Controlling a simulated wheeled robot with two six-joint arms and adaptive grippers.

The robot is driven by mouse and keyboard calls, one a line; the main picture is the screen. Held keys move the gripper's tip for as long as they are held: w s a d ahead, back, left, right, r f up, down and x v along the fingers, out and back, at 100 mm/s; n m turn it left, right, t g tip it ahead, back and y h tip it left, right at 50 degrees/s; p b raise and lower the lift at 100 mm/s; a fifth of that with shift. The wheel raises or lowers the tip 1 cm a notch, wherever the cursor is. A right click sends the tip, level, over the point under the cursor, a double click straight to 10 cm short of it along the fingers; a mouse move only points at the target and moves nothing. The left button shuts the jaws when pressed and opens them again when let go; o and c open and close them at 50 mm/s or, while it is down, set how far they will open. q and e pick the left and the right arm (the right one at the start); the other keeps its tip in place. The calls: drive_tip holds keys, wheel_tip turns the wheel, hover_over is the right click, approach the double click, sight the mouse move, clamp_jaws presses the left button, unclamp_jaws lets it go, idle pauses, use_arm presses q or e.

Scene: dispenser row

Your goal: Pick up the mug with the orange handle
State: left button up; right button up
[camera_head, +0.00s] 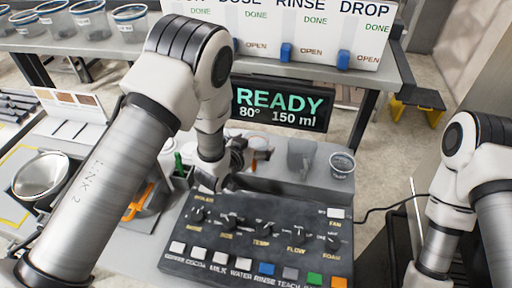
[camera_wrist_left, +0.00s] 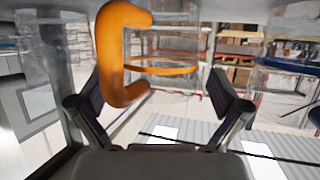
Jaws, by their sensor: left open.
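An orange C-shaped handle (camera_wrist_left: 122,55) stands large in the left wrist view, at the upper left, ahead of my left gripper. The mug's body is hard to make out there. In the head view a bit of orange and white (camera_head: 259,152) shows just right of my left gripper (camera_head: 232,172), mostly hidden by it. My left gripper also shows in the wrist view (camera_wrist_left: 155,103), its two fingers spread wide with nothing clamped between them. The handle is beyond the fingertips, nearer the left finger. My right arm shows at the right edge, but its gripper is out of view.
A dark control panel (camera_head: 255,240) with knobs and coloured buttons lies in front. A READY display (camera_head: 280,105) is behind. A metal bowl (camera_head: 41,175) is at left.

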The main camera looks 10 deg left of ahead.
use_arm(q)
drive_tip(key=shift+w+f, duration=0.15)
drive_tip(key=shift+s, duration=0.25)
drive_tip(key=c, duration=1.2)
drive_tip(key=shift+w, duration=0.1)
drive_tip(key=shift+r, duration=0.2)
